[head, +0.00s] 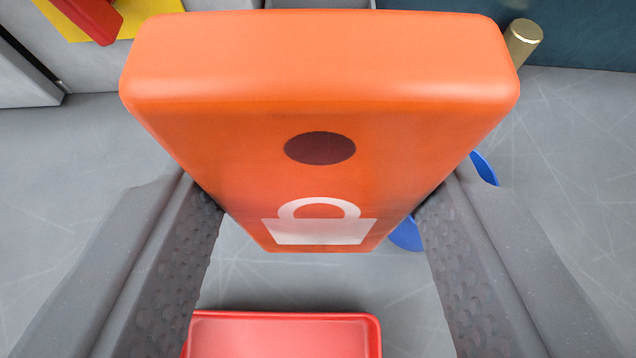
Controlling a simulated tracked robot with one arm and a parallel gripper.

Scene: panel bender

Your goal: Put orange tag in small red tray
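The orange tag (320,85) is a thick, rounded block with a dark round spot and a white padlock mark. It fills the upper middle of the head view, close to the camera. My gripper (318,215) has one finger on each side of the tag's lower part, and both fingers are against its edges. The small red tray (280,335) lies on the grey surface at the bottom of the view, below the tag in the picture. Only its far part shows; the rest is cut off by the frame.
A blue object (407,235) lies partly hidden behind the tag and right finger. A brass-coloured cylinder (524,38) stands at the upper right by a dark teal panel (585,35). A red handle on a yellow plate (140,12) is at the upper left. The grey surface is otherwise clear.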

